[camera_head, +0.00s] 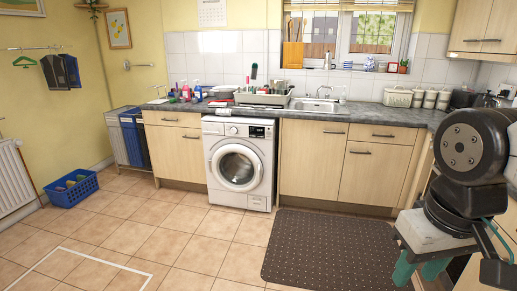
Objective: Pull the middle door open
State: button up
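Low wood-fronted cabinets line the back wall under a grey worktop. The middle door (312,165) is a pale wood panel below the sink, just right of the washing machine. It is shut, with a dark bar handle (333,132) near its top right. The door on its left (178,158), beyond the washing machine, and the door on its right (374,178) are also shut. My arm is at the right edge, well in front of the cabinets and apart from the middle door.
A white washing machine (239,164) stands left of the middle door. A dark dotted mat (335,250) lies on the tiles before the cabinets. A blue basket (70,188) sits at the left. The tiled floor (190,240) in the middle is clear.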

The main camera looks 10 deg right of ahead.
aim_at(374, 173)
jog(key=z, duration=0.05)
jog(key=i, duration=2.05)
jog(key=z, duration=0.75)
jog(key=i, duration=1.75)
jog(key=z, duration=0.45)
